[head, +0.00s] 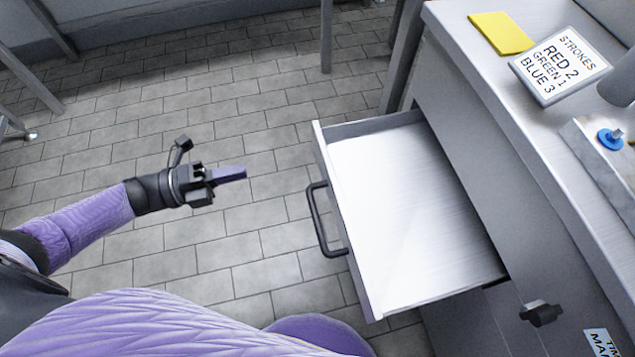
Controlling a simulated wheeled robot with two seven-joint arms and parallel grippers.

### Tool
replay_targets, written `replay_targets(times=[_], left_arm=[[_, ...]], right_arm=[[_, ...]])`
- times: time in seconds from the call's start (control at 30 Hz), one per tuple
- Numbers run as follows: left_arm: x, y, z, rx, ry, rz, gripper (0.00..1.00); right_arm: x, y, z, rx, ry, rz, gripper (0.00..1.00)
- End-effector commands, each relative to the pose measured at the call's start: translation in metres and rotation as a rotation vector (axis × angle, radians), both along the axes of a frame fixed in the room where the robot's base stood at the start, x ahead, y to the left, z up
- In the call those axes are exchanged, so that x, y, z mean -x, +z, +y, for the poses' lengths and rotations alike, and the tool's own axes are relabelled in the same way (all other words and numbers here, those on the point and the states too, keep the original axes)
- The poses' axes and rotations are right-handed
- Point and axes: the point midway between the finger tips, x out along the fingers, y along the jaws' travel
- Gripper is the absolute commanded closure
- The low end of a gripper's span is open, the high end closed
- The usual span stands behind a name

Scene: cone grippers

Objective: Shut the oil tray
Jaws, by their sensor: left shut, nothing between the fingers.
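The oil tray (400,215) is a pale drawer pulled well out of the grey cabinet on the right. Its inside looks empty. A dark bar handle (322,222) is on its front panel, which faces left. My left gripper (232,174) is shut and empty, its purple fingers pointing right toward the tray's front. It is apart from the handle, to the left of it and a little higher in the picture. My right gripper is not in view.
The cabinet top (500,85) holds a yellow pad (501,33), a sign about strokes (561,66) and a blue button (610,139). A black knob (541,313) is on the cabinet front. The tiled floor (240,120) left of the tray is clear.

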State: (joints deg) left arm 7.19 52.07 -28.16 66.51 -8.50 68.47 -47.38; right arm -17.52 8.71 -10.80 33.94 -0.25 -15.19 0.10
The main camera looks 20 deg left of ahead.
Motion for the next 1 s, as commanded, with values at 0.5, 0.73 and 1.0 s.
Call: replay_targets(times=[0.5, 0.73, 1.0], left_arm=[[-0.025, -0.058, -0.042, 0.003, -0.003, 0.040, 1.00], [-0.052, -0.060, -0.083, 0.003, -0.002, 0.042, 1.00], [-0.073, -0.059, -0.113, 0.001, -0.001, 0.043, 1.00]], right_arm=[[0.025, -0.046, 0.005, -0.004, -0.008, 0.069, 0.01], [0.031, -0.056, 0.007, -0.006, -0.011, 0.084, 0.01], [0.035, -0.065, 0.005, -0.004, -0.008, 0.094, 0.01]])
